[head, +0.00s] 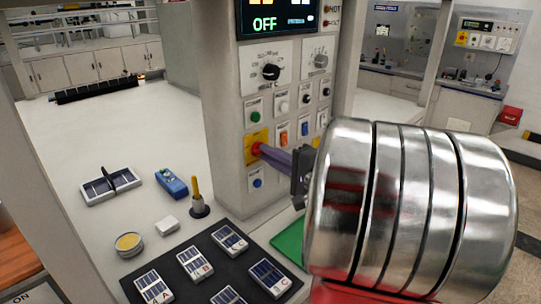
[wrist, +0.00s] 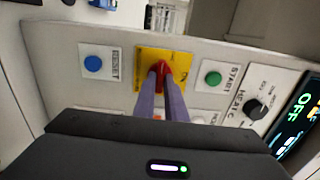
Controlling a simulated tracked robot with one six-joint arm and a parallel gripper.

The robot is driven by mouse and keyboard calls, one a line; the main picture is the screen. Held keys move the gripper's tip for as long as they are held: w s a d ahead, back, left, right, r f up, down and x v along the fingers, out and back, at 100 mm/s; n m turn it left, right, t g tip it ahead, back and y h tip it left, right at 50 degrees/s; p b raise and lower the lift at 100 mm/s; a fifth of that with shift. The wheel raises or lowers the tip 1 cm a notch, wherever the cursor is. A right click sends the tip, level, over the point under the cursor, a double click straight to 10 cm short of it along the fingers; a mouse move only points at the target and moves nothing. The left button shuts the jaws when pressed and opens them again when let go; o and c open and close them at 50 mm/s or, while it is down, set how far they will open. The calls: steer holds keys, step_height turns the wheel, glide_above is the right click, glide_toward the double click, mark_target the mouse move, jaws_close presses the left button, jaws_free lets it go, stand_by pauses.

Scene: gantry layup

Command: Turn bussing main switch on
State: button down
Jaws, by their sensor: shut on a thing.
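The main switch is a red knob (head: 256,148) on a yellow plate (head: 249,157), low on the left side of the grey control panel. In the wrist view the red knob (wrist: 160,69) sits in the middle of the yellow plate (wrist: 182,57). My gripper (head: 261,149) reaches it from the right with two purple fingers. In the wrist view my gripper (wrist: 161,78) is shut on the red knob, a finger on each side. The fingers hide part of the knob, so its exact angle is unclear. The display (head: 277,20) above reads OFF.
A green START button (wrist: 212,78) and a blue RESET button (wrist: 93,64) flank the switch closely. Black HEAT knob (head: 271,72) is above. Solar cells lie on a black mat (head: 208,240) below; a blue tool (head: 172,183) and tin (head: 128,243) are on the white table.

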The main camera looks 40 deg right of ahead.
steer(key=shift+f+m, duration=0.15)
steer(key=shift+m, duration=0.15)
steer(key=shift+f+m, duration=0.15)
steer(key=shift+m, duration=8.55)
steer(key=c, duration=1.8)
jaws_free()
steer(key=shift+r, duration=0.2)
steer(key=shift+s, duration=0.1)
steer(key=s, duration=1.3)
steer(key=shift+s+d, duration=0.15)
steer(key=shift+s, duration=0.15)
